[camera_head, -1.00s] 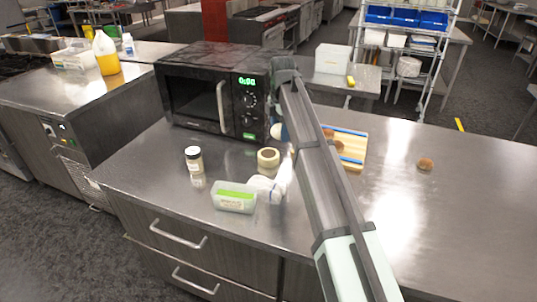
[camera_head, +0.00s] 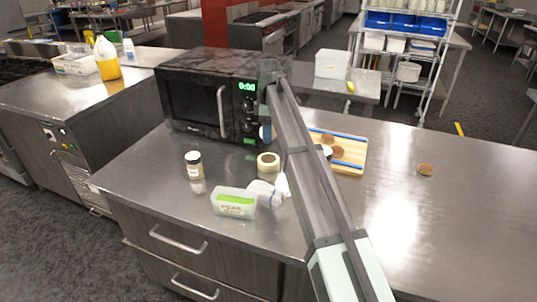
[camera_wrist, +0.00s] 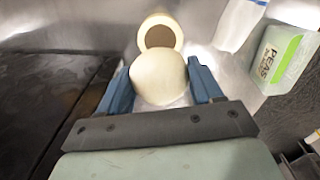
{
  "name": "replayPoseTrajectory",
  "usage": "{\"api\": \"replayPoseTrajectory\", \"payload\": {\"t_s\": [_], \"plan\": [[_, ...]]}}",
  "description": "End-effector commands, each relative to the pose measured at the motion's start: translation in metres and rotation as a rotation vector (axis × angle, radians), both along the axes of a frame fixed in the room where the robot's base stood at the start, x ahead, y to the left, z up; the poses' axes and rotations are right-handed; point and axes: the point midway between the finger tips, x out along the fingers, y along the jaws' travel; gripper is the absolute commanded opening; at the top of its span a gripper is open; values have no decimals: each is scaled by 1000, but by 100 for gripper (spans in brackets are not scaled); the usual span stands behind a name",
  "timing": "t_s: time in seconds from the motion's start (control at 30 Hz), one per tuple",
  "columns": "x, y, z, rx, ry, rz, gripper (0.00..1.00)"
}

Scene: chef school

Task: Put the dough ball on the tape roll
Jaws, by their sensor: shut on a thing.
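The dough ball (camera_wrist: 158,76) is pale cream and round. In the wrist view it sits between the blue fingers of my gripper (camera_wrist: 162,84), which is shut on it. The tape roll (camera_wrist: 161,33), a cream ring with a dark hole, appears just beyond the ball, and the ball's top edge overlaps the roll's near rim in the picture. In the head view the tape roll (camera_head: 268,162) lies flat on the steel counter in front of the microwave. My gripper (camera_head: 265,133) is behind it, partly hidden by the arm; the ball is not clearly visible there.
The microwave (camera_head: 213,98) stands close behind. A green-labelled peas container (camera_head: 234,203), a white bag-like item (camera_head: 264,194) and a spice jar (camera_head: 194,165) are near the roll. A cutting board (camera_head: 350,151) with brown pieces lies right of the arm. The right counter is mostly clear.

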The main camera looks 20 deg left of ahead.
Motion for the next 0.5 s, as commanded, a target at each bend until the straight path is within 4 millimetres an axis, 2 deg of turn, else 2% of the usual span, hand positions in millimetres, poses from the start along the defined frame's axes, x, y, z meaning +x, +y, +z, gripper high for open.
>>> {"api": "replayPoseTrajectory", "payload": {"t_s": [0.2, 0.5], "plan": [[-1, -1, -37, -1, 2, 1, 32], [-1, -1, -62, 0, 1, 2, 32]]}}
